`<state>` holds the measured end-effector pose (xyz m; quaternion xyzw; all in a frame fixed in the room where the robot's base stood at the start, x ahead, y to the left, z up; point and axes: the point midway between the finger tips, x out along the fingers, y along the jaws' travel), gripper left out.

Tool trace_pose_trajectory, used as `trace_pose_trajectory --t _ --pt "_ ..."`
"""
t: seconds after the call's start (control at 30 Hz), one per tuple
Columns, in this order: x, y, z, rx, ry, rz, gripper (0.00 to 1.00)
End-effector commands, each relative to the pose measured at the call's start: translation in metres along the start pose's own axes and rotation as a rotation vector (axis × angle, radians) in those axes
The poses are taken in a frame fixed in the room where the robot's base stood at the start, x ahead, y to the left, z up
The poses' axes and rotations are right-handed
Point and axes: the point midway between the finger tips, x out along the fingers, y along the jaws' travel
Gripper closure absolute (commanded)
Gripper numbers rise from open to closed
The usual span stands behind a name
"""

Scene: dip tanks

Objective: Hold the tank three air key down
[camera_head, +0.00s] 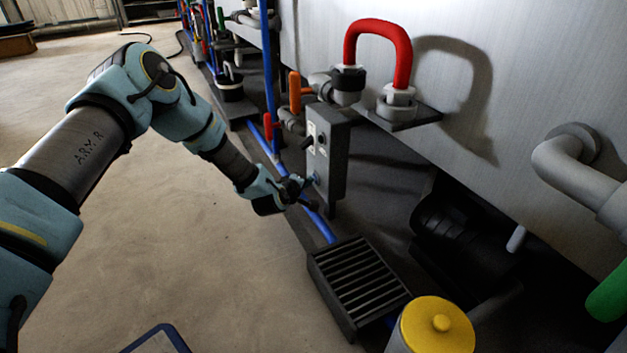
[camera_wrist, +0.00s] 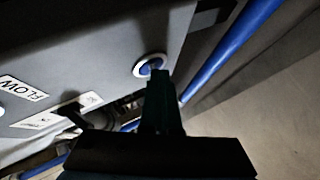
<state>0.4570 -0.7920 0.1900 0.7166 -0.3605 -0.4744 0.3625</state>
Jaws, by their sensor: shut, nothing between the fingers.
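A grey control box (camera_head: 334,178) stands beside the tank, with switches on its face. Low on that face is a small round blue key (camera_wrist: 150,64) in a pale ring. My gripper (camera_head: 304,181) is shut and empty, reaching from the left to the lower part of the box. In the wrist view the closed fingertips (camera_wrist: 158,78) lie over the lower edge of the blue key and hide part of it. They look in contact or very close; how far the key is pressed cannot be seen. No label naming it as tank three air is readable.
A black lever (camera_head: 308,142) and a FLOW label (camera_wrist: 22,88) are on the same face. A slatted black grate (camera_head: 360,280) and a yellow-lidded container (camera_head: 437,325) stand nearer. The floor at left is open.

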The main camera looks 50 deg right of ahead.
Motion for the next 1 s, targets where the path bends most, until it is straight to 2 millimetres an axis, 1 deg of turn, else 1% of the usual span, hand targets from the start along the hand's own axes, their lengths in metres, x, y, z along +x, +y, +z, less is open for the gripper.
trace_pose_trajectory --t 0.17,0.5,0.87,1.0 --pt "-0.001 0.0 0.0 0.0 -0.001 0.0 1.0" --pt "-0.011 -0.007 -0.008 0.0 -0.001 0.0 1.0" --pt "-0.012 -0.009 -0.009 0.0 0.0 0.0 1.0" --pt "-0.017 -0.012 -0.013 -0.001 0.001 -0.001 1.0"
